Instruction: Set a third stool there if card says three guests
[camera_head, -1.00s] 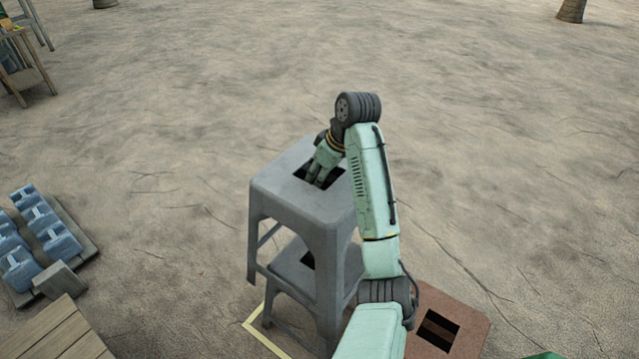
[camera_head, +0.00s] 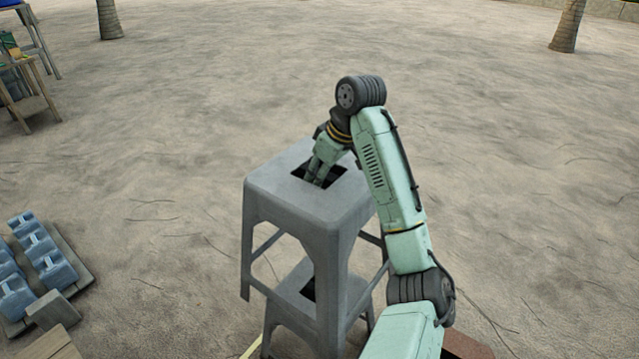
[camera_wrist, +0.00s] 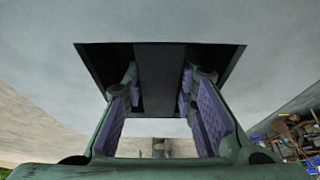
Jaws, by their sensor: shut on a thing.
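A grey stool (camera_head: 275,190) with a rectangular hole in its seat stands upright in my gripper (camera_head: 318,180) in the head view. My fingers reach into the hole; in the wrist view the gripper (camera_wrist: 158,82) has its purple pads on either side of a dark bar across the hole. A second grey stool (camera_head: 290,305) is below and partly behind the held one, its seat showing between the legs. A reddish-brown stool (camera_head: 466,346) shows only a corner beside my arm at the bottom. No card is in view.
A yellow line (camera_head: 251,347) lies on the sand by the lower stool. A wooden stand (camera_head: 28,100) and a tree trunk (camera_head: 110,20) are at far left, another trunk (camera_head: 568,28) at far right. Open sand lies behind and right.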

